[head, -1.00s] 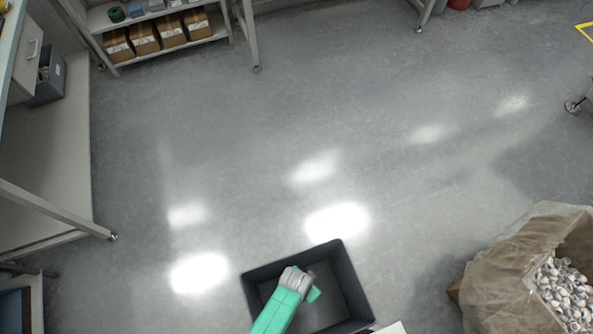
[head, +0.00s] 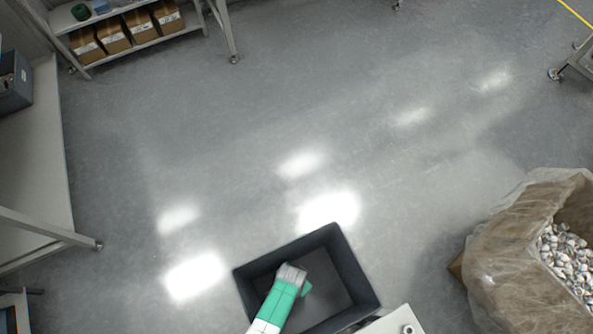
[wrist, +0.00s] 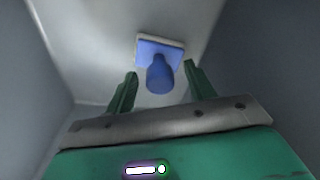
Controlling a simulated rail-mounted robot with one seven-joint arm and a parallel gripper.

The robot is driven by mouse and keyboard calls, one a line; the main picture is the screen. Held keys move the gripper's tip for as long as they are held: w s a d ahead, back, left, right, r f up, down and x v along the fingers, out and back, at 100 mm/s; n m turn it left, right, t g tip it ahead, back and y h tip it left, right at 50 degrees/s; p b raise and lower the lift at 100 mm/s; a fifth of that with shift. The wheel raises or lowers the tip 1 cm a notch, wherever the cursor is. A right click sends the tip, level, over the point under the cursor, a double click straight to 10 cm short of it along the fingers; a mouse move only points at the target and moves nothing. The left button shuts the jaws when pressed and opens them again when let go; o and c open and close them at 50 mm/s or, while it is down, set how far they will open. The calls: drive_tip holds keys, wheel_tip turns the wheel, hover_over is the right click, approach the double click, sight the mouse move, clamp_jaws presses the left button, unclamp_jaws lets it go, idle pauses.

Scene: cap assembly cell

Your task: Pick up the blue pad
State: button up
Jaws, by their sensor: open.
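The blue pad (wrist: 160,55) shows in the wrist view as a flat blue plate with a light edge and a rounded blue knob facing me. It appears to rest against the bottom of a grey bin. My gripper (wrist: 158,78) is open, its two green fingers on either side of the knob in the picture. I cannot tell how far the fingertips are from the pad.
The bin walls (wrist: 262,60) rise close around my gripper. At the right stands a lined box (head: 500,250) holding many small silvery parts. A shelf with brown cartons (head: 140,25) is at the top left. The floor between is clear.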

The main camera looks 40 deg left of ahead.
clamp_jaws()
wheel_tip(320, 180, up, 28)
drive_tip(key=p, duration=1.3)
